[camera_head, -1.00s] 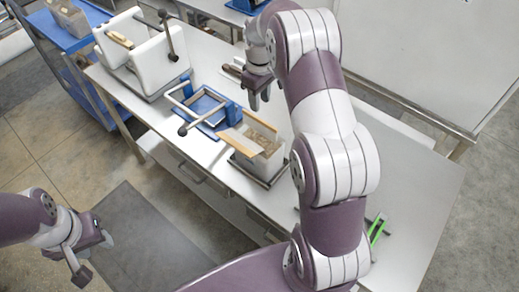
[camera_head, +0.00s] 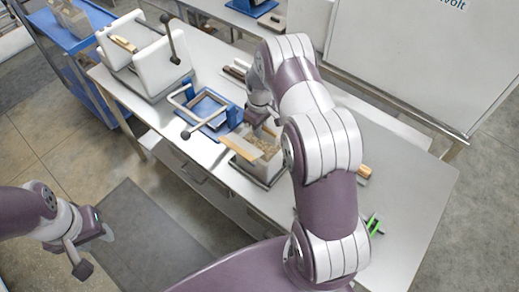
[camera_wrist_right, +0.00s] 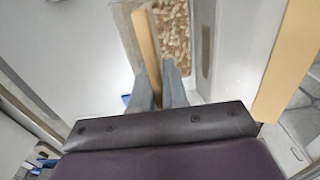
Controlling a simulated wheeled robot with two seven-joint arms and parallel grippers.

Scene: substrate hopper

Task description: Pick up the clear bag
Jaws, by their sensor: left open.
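Brown granular substrate (camera_head: 261,145) shows inside a white box (camera_head: 270,172) with tan boards on its rim. The substrate also shows in the right wrist view (camera_wrist_right: 172,40). I cannot clearly make out a clear bag or its edges there. My right gripper (camera_head: 258,118) is low over the box's far side. In the right wrist view its two fingers (camera_wrist_right: 159,75) stand close together, with a tan board (camera_wrist_right: 146,40) seen between and beyond them; I cannot tell whether they touch it. My left gripper (camera_head: 95,252) is open and empty, away from the table over the floor.
A blue frame with a handle (camera_head: 208,108) stands left of the box. A white two-block device (camera_head: 148,58) stands at the table's far left. A blue cart (camera_head: 85,50) is beyond. A green-marked tool (camera_head: 374,225) lies at right. My right arm hides part of the table (camera_head: 415,190).

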